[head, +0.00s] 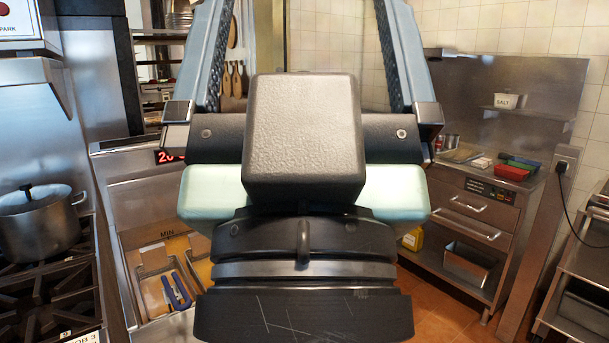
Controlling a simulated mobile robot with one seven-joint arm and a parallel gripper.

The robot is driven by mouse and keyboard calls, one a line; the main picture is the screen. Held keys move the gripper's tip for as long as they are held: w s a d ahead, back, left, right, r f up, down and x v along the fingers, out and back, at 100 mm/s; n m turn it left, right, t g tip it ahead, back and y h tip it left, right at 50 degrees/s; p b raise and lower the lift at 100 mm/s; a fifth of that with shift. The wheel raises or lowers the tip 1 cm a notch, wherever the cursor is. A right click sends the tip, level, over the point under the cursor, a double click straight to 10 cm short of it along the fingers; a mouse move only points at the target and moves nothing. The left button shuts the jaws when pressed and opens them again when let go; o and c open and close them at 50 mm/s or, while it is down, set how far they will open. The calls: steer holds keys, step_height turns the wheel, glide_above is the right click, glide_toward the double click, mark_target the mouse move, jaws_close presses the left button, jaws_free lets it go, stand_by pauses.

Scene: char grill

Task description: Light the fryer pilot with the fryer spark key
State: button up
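My gripper (303,30) fills the middle of the head view, close to the camera. Its two blue-grey fingers point up and stand well apart, with only background between them; their tips run past the top edge. The fryer (125,196) stands behind it on the left, with a partly covered red display (168,157), a "MIN" mark and baskets in the oil. At the top left corner, a white box (22,30) shows a red button and a label ending in "PARK"; the frame cuts it off. I cannot make out a pilot or its flame.
A steel pot (38,228) sits on the black burner grates (45,300) at left. Tiled floor (445,315) shows between the units.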

step_height(320, 180, up, 8)
steer(key=p, duration=0.6)
jaws_close()
stand_by(1.2)
